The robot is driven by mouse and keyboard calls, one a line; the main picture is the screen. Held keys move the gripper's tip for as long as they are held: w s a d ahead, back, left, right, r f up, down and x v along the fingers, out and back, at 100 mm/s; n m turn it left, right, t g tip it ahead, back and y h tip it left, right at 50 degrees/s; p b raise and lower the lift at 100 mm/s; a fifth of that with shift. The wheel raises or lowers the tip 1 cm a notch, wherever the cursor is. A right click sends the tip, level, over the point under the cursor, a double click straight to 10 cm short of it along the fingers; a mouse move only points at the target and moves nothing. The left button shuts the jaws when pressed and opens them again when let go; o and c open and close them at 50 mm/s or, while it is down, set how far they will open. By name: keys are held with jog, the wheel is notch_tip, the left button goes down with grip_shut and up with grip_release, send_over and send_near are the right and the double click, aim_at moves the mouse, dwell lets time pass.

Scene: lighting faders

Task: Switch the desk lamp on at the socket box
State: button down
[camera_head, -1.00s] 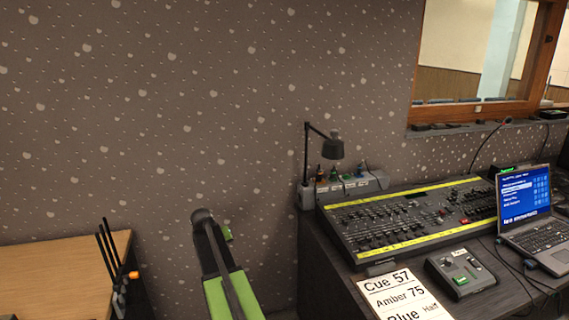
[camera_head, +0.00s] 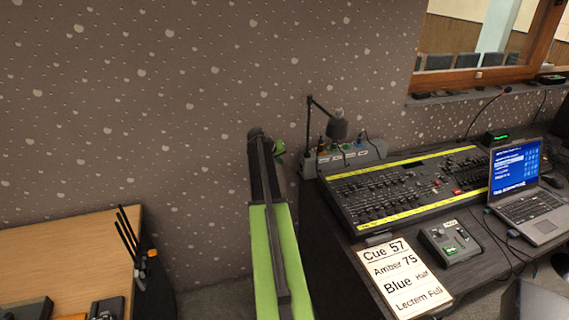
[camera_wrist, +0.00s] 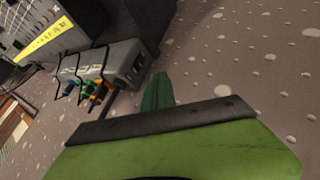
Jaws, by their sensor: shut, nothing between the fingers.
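The grey socket box (camera_head: 355,160) stands at the back left of the dark desk, against the wall, with several coloured plugs in it. The black desk lamp (camera_head: 338,127) stands by its left end; I cannot tell whether it is lit. In the wrist view the socket box (camera_wrist: 122,65) lies upper left, tilted, its plugs and cables hanging to one side. My gripper (camera_wrist: 157,90) shows there as green fingers, shut and empty, just right of the box's end and apart from it in the picture. In the head view my gripper (camera_head: 279,149) is left of the box.
A long fader console (camera_head: 405,190) with yellow strips fills the desk beside the box. A cue sheet (camera_head: 402,278), a small fader box (camera_head: 450,242) and a laptop (camera_head: 520,185) lie in front and right. A wooden table (camera_head: 60,255) stands left.

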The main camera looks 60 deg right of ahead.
jog(key=d+f+b, duration=0.1)
jog(key=d+f, duration=0.1)
jog(key=d, duration=0.1)
jog(key=s+d+f+b, duration=0.1)
jog(key=d+f+b, duration=0.1)
jog(key=s+d+f+b, duration=0.1)
jog(key=d+f+b, duration=0.1)
jog(key=d, duration=0.1)
jog(key=shift+s+d+f, duration=0.15)
jog(key=shift+d, duration=0.2)
